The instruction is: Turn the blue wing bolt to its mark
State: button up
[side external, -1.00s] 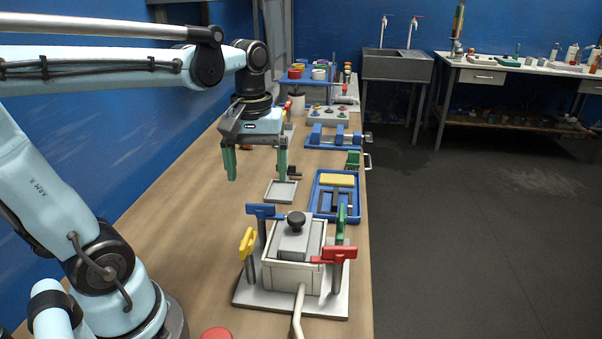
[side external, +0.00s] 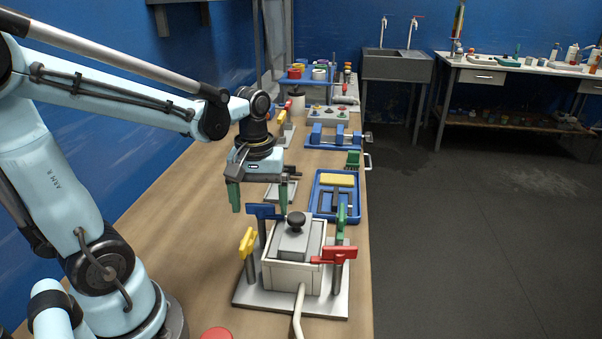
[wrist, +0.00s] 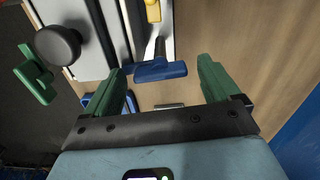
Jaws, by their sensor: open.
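The blue wing bolt (side external: 263,211) stands on a grey post at the back left corner of the white cell box (side external: 292,275). Its flat blue wing also shows in the wrist view (wrist: 160,70), just beyond and between my green fingertips. My gripper (side external: 260,198) is open and empty, a little above and behind the blue wing bolt, with fingers pointing down. In the wrist view my gripper (wrist: 165,80) has one finger on each side of the wing. I see no contact with it.
Yellow (side external: 247,242), red (side external: 334,255) and green (side external: 341,218) wing bolts stand around the box. A black knob (side external: 296,219) tops its lid. A blue tray (side external: 318,203) lies behind it. The bench to the left is clear.

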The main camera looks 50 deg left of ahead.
aim_at(260, 204)
jog(key=c, duration=1.1)
jog(key=shift+o, duration=0.2)
jog(key=shift+m, duration=0.6)
jog(key=o, duration=1.1)
jog(key=shift+c, duration=0.2)
jog(key=shift+r, duration=0.1)
notch_tip(260, 204, up, 12)
